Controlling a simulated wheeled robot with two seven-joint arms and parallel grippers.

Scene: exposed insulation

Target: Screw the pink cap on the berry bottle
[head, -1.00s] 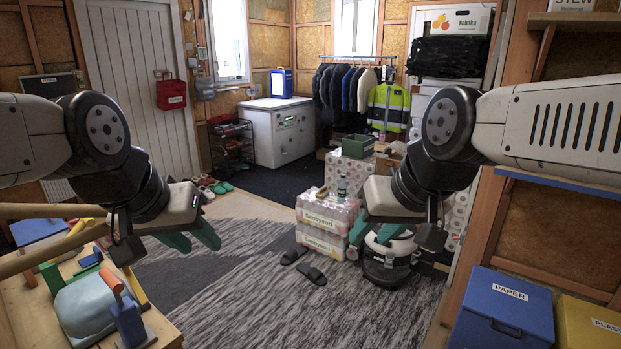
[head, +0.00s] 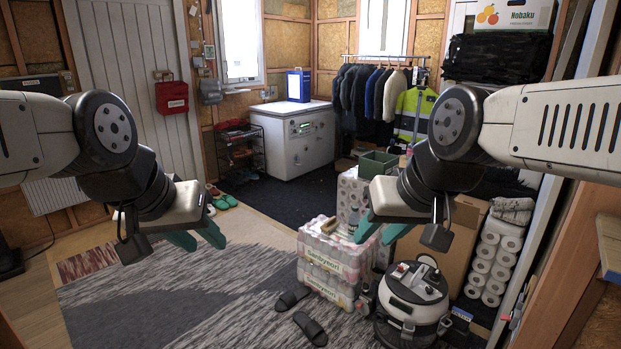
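I cannot make out the pink cap or the berry bottle in this view. Shrink-wrapped packs of bottles (head: 325,262) stand stacked on the floor at the centre; their pinkish contents are too small to tell apart. My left gripper (head: 197,238) hangs in the air at left centre, its teal fingers apart with nothing between them. My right gripper (head: 381,230) appears in front of the packs' right side, its teal fingers also apart and empty. It hides part of what stands behind the packs.
A canister vacuum (head: 412,298) stands right of the packs, near paper rolls (head: 493,262) and a cardboard box (head: 440,244). Black slippers (head: 302,318) lie on the grey rug (head: 180,300). A white chest freezer (head: 295,140) and clothes rack (head: 385,58) stand behind. The left floor is open.

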